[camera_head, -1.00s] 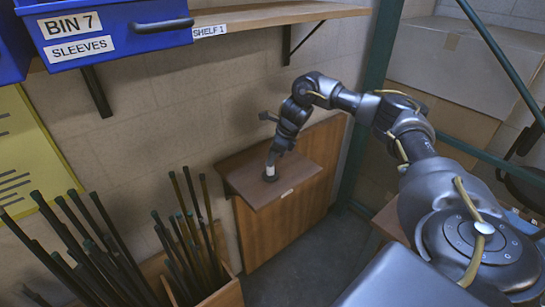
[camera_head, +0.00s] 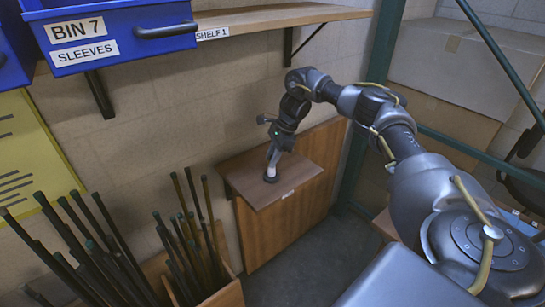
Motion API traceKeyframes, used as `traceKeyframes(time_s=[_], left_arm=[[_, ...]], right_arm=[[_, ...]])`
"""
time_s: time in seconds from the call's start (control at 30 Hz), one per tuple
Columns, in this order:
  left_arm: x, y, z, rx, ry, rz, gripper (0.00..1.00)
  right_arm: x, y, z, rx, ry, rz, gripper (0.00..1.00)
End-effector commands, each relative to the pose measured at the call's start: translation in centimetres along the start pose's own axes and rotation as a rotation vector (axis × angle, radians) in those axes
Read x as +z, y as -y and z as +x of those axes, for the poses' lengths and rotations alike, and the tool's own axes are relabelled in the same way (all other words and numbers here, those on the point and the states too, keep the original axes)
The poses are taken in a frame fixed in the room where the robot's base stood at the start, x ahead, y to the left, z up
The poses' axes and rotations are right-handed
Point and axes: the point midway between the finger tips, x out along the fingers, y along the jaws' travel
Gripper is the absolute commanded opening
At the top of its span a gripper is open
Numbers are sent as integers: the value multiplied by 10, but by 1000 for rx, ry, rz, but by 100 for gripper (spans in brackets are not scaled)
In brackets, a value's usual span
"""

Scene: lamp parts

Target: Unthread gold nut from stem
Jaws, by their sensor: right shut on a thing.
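My right gripper (camera_head: 273,157) reaches down over the small wooden wall table. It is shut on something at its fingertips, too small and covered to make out. Just below the fingertips a small dark round base (camera_head: 270,178) stands on the table top. A light patch shows between the gripper and this base. I cannot pick out the gold nut or the stem. My left gripper is not in view.
The wooden table top (camera_head: 295,184) juts from the wall. Boxes of dark rods (camera_head: 195,245) stand at its left. A shelf (camera_head: 270,18) with the blue sleeves bin (camera_head: 115,30) is above. A green post (camera_head: 375,100) stands at the right.

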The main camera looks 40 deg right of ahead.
Motion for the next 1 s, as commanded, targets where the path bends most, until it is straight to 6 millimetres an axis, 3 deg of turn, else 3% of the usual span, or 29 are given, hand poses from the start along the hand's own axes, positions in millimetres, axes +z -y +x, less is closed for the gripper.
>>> traceKeyframes(time_s=[1.0], left_arm=[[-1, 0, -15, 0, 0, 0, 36]], right_arm=[[8, 4, -19, -12, 4, 0, 0]])
